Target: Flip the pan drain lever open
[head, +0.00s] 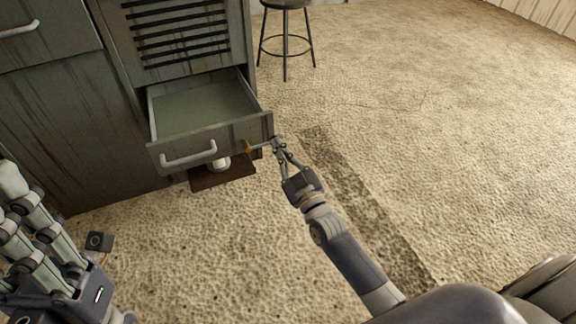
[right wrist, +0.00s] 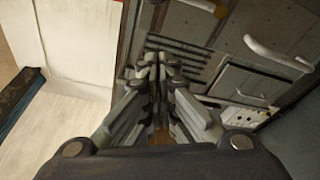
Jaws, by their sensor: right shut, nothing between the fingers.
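The lever has a gold-yellow hub (head: 247,146) on the front of the pulled-out drawer, near its right end. A pale bar (head: 260,145) runs from the hub toward my right gripper (head: 276,142). That gripper is shut and empty, with its tips at the drawer's right front corner beside the bar's end. I cannot tell whether they touch. In the right wrist view the fingers (right wrist: 154,62) are together, and an orange-gold knob (right wrist: 221,12) with a pale bar shows beyond them at the top. My left gripper (head: 25,215) is at the lower left, far from the lever, partly cut off.
The open drawer (head: 203,137) has a white handle (head: 189,156). A white round part (head: 220,164) shows beneath it, above a dark brown board (head: 224,180). A grey cabinet (head: 60,115) stands behind. A stool (head: 286,35) is at the back. The floor to the right is clear.

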